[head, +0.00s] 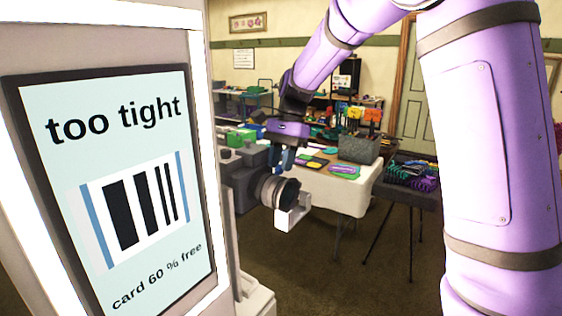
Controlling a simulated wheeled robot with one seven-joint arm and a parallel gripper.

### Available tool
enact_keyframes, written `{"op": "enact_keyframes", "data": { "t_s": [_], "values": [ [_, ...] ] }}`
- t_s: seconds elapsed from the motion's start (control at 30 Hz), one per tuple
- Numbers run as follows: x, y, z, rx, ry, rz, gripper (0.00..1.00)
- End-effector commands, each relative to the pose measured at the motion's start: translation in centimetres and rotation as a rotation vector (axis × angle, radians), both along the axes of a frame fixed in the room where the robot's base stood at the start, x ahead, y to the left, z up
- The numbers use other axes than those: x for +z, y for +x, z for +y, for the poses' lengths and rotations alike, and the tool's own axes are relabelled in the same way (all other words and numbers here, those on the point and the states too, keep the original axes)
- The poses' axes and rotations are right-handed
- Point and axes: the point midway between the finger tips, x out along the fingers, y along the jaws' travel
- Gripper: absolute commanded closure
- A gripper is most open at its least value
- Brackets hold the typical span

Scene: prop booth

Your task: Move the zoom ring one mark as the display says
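The display (126,195) fills the left of the head view. It reads "too tight" above a black barcode on a white card between two blue bars, and "card 60 % free" below. A dark camera lens (266,189) sticks out from a grey body (238,178) right of the display. It has ribbed bands around it, but the zoom ring's marks are too small to read. My gripper (284,163) hangs down at the lens's upper side, its blue fingers close to it. I cannot tell whether they touch the ring or how far apart they are.
A pale bracket (293,213) sits at the lens's front. Behind it, a white-covered table (340,194) holds colourful flat pieces and a grey box (359,149). A stand with a dark tray (411,183) is to the right. The carpet (340,280) in front is clear.

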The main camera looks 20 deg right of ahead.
Motion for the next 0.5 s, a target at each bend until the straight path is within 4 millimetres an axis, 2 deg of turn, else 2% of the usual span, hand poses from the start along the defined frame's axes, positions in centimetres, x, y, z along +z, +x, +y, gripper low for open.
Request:
{"op": "enact_keyframes", "data": {
  "t_s": [0.27,0.3,0.4,0.5],
  "values": [
    [-0.18,-0.05,0.06,0.000,0.000,0.000,0.72],
    [-0.18,-0.05,0.06,0.000,0.000,0.000,0.75],
    [-0.18,-0.05,0.06,0.000,0.000,0.000,0.98],
    [-0.18,-0.04,0.06,0.000,0.000,0.000,1.00]
  ]
}}
